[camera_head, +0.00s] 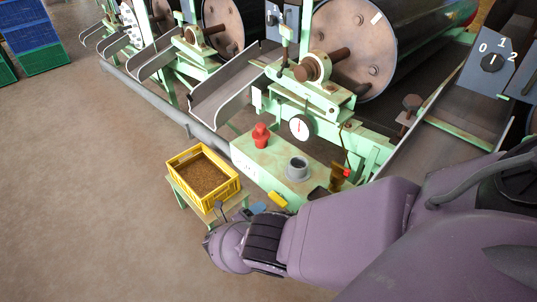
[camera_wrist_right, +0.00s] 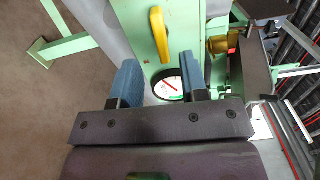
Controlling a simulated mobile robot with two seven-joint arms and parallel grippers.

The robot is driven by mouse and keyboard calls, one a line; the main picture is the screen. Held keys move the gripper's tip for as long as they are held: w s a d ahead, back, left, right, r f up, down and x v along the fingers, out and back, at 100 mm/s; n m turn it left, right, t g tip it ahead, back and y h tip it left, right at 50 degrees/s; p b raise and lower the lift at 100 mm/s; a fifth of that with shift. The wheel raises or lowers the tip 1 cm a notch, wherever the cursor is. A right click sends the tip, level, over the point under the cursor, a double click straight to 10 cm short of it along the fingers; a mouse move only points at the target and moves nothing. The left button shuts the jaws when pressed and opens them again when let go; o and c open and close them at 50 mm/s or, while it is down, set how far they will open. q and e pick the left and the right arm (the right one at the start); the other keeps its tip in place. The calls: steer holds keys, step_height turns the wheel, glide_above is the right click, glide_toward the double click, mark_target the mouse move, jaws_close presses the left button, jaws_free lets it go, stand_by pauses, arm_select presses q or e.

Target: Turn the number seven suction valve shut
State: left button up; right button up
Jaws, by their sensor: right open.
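A yellow lever handle (camera_head: 278,199) sits at the front of a pale green box-shaped housing (camera_head: 258,165). In the right wrist view the yellow handle (camera_wrist_right: 158,33) lies lengthwise along the green face, ahead of the fingers. No number on it can be read, so I cannot tell whether it is valve seven. My right gripper (camera_head: 250,210) is just left of and below the handle in the head view. In the wrist view my right gripper (camera_wrist_right: 160,72) is open, its blue fingers apart with nothing held between them. My left gripper is out of view.
A yellow crate of brown grain (camera_head: 176,185) stands on a green stand left of the housing. A red knob (camera_head: 261,136) and grey round fitting (camera_head: 298,167) top the housing. A white gauge (camera_head: 301,127) is behind.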

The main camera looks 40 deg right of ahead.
steer(key=shift+s+a, duration=0.15)
steer(key=shift+a, duration=1.95)
